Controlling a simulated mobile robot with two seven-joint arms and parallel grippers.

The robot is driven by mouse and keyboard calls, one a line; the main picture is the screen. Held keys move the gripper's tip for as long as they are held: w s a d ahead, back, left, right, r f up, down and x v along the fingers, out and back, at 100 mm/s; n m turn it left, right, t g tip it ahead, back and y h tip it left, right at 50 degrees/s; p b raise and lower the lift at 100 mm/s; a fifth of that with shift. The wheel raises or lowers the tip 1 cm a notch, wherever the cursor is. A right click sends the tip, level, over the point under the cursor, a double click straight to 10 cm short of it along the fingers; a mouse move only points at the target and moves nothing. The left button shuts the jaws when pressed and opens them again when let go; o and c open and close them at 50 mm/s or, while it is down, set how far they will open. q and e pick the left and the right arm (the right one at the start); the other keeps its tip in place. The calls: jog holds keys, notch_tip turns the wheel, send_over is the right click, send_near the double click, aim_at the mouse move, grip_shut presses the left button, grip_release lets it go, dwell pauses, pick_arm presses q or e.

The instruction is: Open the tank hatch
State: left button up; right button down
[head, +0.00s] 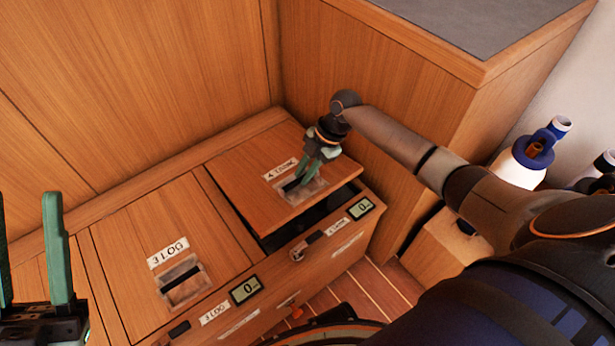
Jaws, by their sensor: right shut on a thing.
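A wooden hatch (250,181) with a white label and a recessed pull sits at the right of the wooden bench. Its front edge is raised, and a dark gap (310,217) shows beneath it. My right gripper (303,183) is shut on the hatch's pull (316,187); its fingers partly hide the pull. A second hatch (150,226) to the left lies flat, with its own label and recessed pull (183,281). My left gripper (30,250) is at the lower left edge, its two green fingers apart with nothing between them.
The bench front has small displays (244,289), labels and a latch (307,245). A wooden cabinet with a grey top (470,22) stands close on the right behind my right arm. White and blue bottles (522,160) stand at the far right. Wood panels close off the back.

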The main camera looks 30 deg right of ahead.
pick_arm(q)
jog(key=shift+a+r+t, duration=0.3)
jog(key=shift+a+r, duration=0.3)
jog(key=shift+r, duration=0.05)
pick_arm(e)
jog(key=w+a+r, duration=0.2)
jog(key=w+r, duration=1)
jog(key=r, duration=0.1)
jog(key=shift+w+r, duration=0.15)
jog(key=shift+r, duration=0.15)
jog(key=c, duration=1.2)
grip_release()
jog(key=shift+o, duration=0.6)
jog(key=shift+w+f, duration=0.15)
jog(key=shift+f, duration=0.1)
jog(key=shift+o, duration=0.8)
jog(key=shift+r, duration=0.15)
pick_arm(q)
jog(key=shift+w+f, duration=0.15)
jog(key=shift+w, duration=0.1)
pick_arm(e)
jog(key=shift+o, duration=0.6)
jog(key=shift+r, duration=0.2)
